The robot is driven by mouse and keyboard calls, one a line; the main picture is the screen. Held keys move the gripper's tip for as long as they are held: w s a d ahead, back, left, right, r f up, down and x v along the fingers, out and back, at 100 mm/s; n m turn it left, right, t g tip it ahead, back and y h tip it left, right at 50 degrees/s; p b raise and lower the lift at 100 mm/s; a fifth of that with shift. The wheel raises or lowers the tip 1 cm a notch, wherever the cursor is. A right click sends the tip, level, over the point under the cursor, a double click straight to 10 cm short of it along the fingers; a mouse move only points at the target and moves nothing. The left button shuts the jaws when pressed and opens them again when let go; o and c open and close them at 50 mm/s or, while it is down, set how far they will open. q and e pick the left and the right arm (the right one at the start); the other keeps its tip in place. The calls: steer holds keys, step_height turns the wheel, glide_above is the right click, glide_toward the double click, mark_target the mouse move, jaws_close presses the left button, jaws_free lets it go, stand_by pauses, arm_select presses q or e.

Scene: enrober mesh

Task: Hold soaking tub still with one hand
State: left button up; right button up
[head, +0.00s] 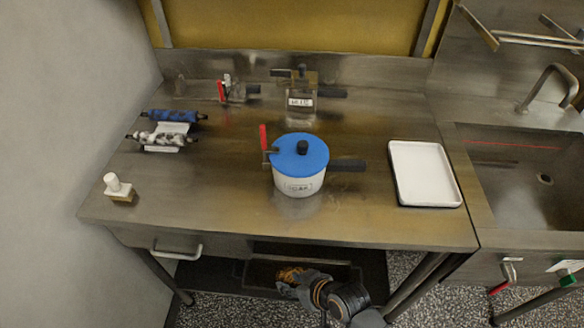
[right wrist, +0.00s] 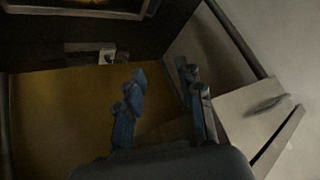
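The soaking tub (head: 299,184) is a white round tub with a blue lid, a black knob and a label on its front. It stands upright on the steel table, with a red handle at its left and a dark handle at its right. My right gripper (head: 290,286) is low in front of the table's front edge, well below the tub and not touching it. In the right wrist view its two fingers (right wrist: 162,100) are spread apart with nothing between them. The tub cannot be made out in that view. My left gripper is not in view.
A white tray (head: 425,173) lies right of the tub, beside the sink (head: 520,170). Blue and mottled rollers (head: 172,117) and a small white-knobbed block (head: 118,188) are at the left. Clamp-like devices (head: 300,98) stand at the back. The tabletop before the tub is clear.

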steer(key=s+a+r+n+y, duration=0.2)
steer(key=a+r, duration=0.2)
steer(key=r, duration=0.6)
steer(key=s+a+r+n+y, duration=0.15)
steer(key=a+r, duration=0.25)
steer(key=r, duration=0.5)
steer(key=m+t, duration=0.4)
steer(key=t, duration=0.6)
glide_toward(264, 136)
steer(key=shift+n+y, duration=0.25)
steer(key=x, duration=1)
steer(key=shift+w+a+f, duration=0.1)
steer(key=shift+w, duration=0.3)
jaws_close()
